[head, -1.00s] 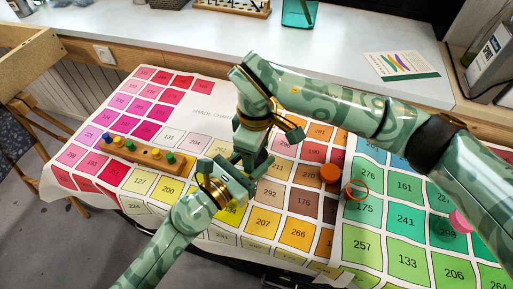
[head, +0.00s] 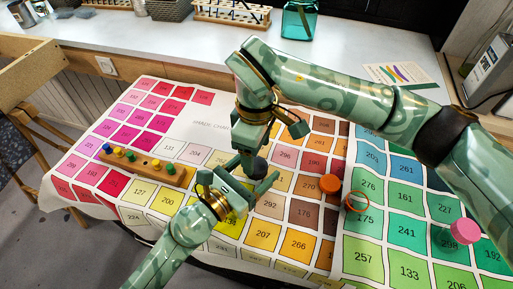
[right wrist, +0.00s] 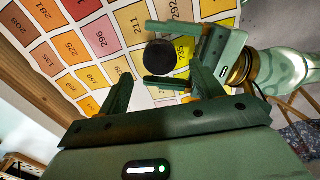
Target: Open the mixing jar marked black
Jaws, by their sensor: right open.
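The jar marked black (right wrist: 166,59) shows in the right wrist view as a dark round top on the shade chart. In the head view it is a dark shape (head: 254,167) mostly hidden by my grippers. My left gripper (head: 255,184) is low over the chart; in the right wrist view its two fingers (right wrist: 160,55) stand apart on either side of the dark top, with a small gap showing. My right gripper (head: 252,153) points down above the jar. Its fingers (right wrist: 163,92) are spread and empty, with the dark top beyond them.
A pink lid (head: 465,231) lies at the right. A wooden rack (head: 150,168) with several coloured pegs stands at the left. Most of the shade chart (head: 205,124) is clear. A white counter (head: 170,45) runs behind.

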